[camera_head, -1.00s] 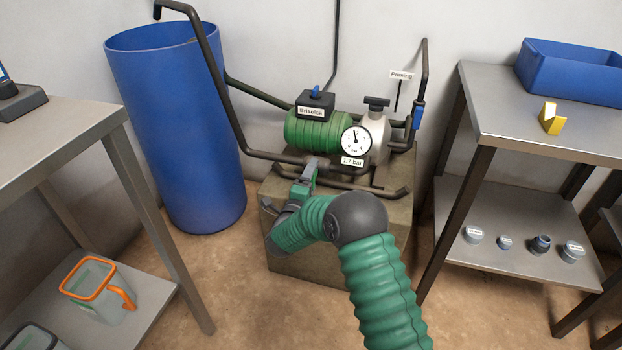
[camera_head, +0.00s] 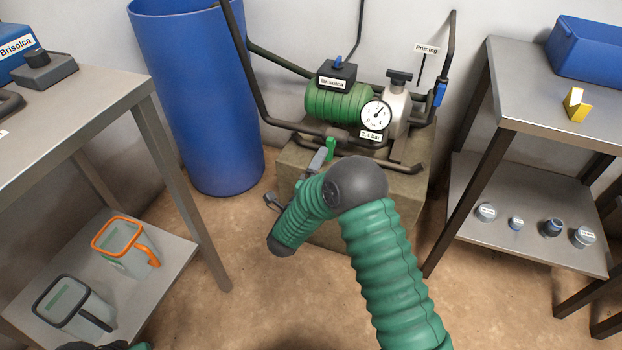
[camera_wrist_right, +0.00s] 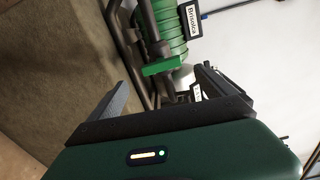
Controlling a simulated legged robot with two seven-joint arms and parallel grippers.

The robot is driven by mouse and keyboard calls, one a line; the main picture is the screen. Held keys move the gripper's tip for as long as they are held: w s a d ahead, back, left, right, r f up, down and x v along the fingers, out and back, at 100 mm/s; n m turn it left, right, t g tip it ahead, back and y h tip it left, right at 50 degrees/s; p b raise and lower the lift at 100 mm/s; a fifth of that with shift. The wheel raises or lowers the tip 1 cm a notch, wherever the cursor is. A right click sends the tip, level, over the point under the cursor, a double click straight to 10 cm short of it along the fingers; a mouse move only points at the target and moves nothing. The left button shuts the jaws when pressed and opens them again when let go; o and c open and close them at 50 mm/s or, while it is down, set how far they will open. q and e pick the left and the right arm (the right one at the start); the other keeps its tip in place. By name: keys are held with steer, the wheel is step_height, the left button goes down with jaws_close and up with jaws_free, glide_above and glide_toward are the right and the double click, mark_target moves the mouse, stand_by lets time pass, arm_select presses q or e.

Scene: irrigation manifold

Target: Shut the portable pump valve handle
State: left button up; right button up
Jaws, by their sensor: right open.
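The portable pump (camera_head: 338,103) has a ribbed green body and stands on a block at the back. A short green valve handle (camera_head: 330,148) stands out below it, beside the lower pipe; it also shows in the right wrist view (camera_wrist_right: 165,67). My right gripper (camera_head: 296,180) is open and empty, in front of and left of the handle. In the wrist view the handle lies ahead between the two spread fingers (camera_wrist_right: 157,65), with no visible contact. The pressure gauge (camera_head: 376,115) sits above a 2.4 bar tag.
A blue lever (camera_head: 439,94) is on the right pipe near the Priming sign (camera_head: 426,49). A blue barrel (camera_head: 195,100) stands left of the pump. Steel tables flank both sides, the left one (camera_head: 90,115) with jugs on its lower shelf. The floor in front is open.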

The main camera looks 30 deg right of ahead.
steer(key=p+v, duration=0.1)
steer(key=v, duration=0.6)
steer(key=shift+s+a+p, duration=0.25)
steer(key=shift+s+p, duration=0.05)
steer(key=shift+p, duration=0.1)
